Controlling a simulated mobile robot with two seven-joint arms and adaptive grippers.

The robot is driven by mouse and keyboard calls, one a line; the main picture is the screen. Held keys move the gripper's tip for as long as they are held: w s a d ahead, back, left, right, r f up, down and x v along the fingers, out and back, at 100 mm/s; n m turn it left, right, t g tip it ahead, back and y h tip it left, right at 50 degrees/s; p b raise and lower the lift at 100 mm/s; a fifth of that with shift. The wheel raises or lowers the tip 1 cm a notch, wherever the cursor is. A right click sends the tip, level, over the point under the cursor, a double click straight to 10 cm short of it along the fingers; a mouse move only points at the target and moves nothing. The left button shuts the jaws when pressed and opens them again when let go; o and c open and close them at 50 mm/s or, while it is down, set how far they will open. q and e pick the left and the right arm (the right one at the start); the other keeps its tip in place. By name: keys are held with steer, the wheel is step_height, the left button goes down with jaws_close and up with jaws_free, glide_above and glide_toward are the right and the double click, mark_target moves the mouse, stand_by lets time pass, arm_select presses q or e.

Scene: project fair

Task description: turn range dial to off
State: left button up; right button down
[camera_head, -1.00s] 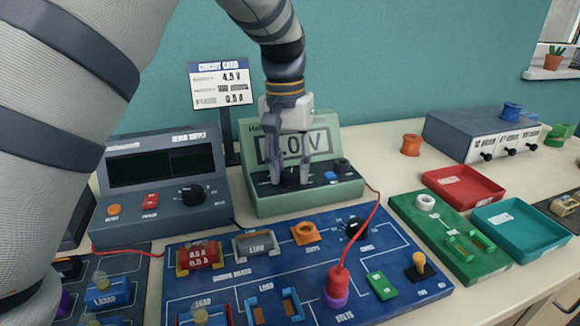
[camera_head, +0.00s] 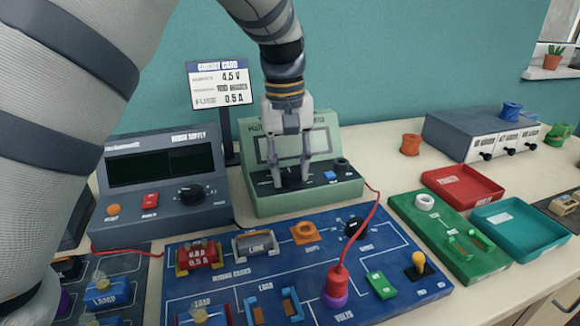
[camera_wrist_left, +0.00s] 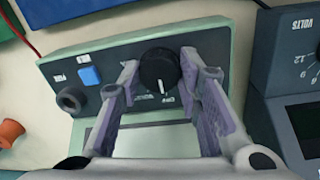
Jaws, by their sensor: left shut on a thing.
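The green meter (camera_head: 262,205) stands at the back of the bench, and its display (camera_head: 320,142) is blank where I can see it. The range dial (camera_wrist_left: 158,66) is a round black knob on the meter's dark panel. In the wrist view its white pointer line faces the lower edge of the picture, toward the display; the small labels there are too blurred to read surely. My left gripper (camera_head: 291,178) reaches down from above, with one finger on each side of the dial, shut on it. My right gripper is in neither view.
The bench supply (camera_head: 160,205) stands close at the left of the meter. The blue wiring board (camera_head: 215,285) lies in front, with a red lead (camera_head: 364,228) running to the meter's right side. A blue button (camera_wrist_left: 89,75) and a dark socket (camera_wrist_left: 70,99) share the dial's panel.

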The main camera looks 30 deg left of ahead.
mark_target(286, 174)
arm_select(q)
steer(key=o, duration=1.1)
steer(key=shift+o, duration=0.2)
step_height(286, 174, up, 12)
steer(key=shift+s+a, duration=0.2)
steer(key=shift+a, duration=0.05)
steer(key=shift+f, duration=0.1)
